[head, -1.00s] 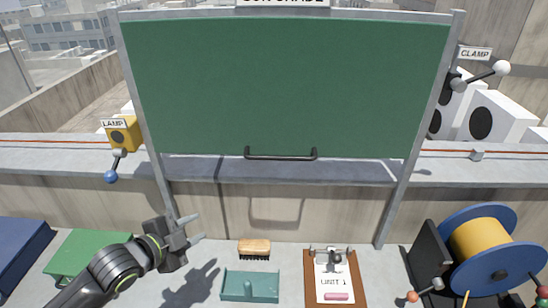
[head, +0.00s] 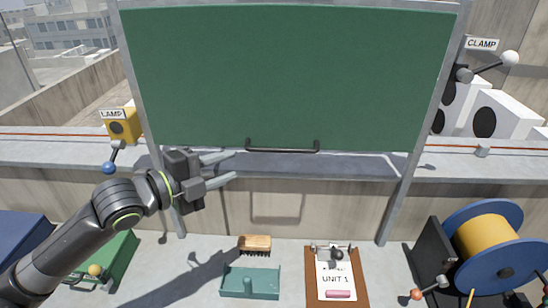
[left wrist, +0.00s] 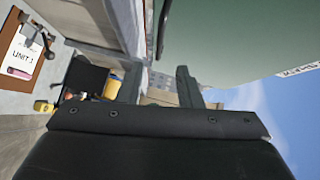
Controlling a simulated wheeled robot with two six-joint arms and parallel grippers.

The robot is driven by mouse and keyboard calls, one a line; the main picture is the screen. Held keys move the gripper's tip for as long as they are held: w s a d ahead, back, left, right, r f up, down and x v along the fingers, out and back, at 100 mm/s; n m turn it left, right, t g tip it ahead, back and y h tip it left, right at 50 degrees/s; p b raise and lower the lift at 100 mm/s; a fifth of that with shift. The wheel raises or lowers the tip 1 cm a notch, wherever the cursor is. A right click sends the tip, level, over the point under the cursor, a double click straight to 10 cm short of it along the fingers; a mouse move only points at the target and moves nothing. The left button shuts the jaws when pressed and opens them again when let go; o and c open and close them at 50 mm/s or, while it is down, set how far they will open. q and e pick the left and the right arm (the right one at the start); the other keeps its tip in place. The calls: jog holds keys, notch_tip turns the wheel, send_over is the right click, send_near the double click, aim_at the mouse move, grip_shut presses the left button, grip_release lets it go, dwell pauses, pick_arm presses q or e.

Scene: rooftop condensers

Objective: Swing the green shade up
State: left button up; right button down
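The green shade (head: 285,75) is a large flat panel in a grey metal frame, hanging above the ledge. A dark bar handle (head: 282,151) runs along its lower edge. My left gripper (head: 230,167) is open and empty, its fingers pointing right, just left of and slightly below the handle, apart from it in the picture. In the left wrist view the open fingers (left wrist: 158,88) show below the green shade (left wrist: 230,40), with the dark handle (left wrist: 164,28) above them. My right gripper is not in view.
A CLAMP lever with a white ball (head: 510,58) is at right, a LAMP lever with a blue ball (head: 108,168) at left. Below lie a brush (head: 255,243), a teal tray (head: 228,283), a clipboard (head: 358,278) and a cable reel (head: 490,215). A concrete ledge (head: 460,166) runs behind.

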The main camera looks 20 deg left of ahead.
aim_at(271, 151)
pick_arm(q)
jog(key=b+x, duration=0.4)
jog(key=x, duration=0.9)
jog(key=shift+w+d, duration=0.15)
jog(key=shift+d, duration=0.05)
grip_shut()
